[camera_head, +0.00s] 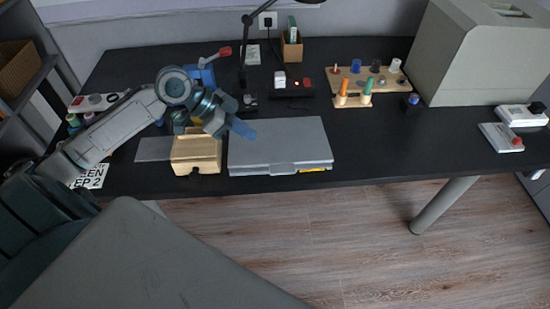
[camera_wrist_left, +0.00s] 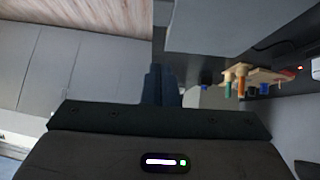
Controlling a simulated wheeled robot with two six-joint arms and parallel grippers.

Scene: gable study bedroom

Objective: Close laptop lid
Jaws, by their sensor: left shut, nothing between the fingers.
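The laptop (camera_head: 280,145) is a flat grey slab on the black desk near its front edge. Neither keyboard nor screen shows; the lid looks down, but I cannot tell whether a small gap is left. My left gripper (camera_head: 243,129) reaches in from the left, with its blue fingers together and empty. In the head view its tips overlap the laptop's upper left part; contact is not clear. In the left wrist view the shut fingers (camera_wrist_left: 161,86) point away beside a large grey surface that I cannot identify. My right gripper is not in view.
A wooden box (camera_head: 195,158) stands just left of the laptop, beneath my left arm. A wooden peg board (camera_head: 352,101), a lamp (camera_head: 244,50) and a black strip (camera_head: 293,90) sit behind. A big grey case (camera_head: 470,60) fills the desk's right rear. Desk right of the laptop is clear.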

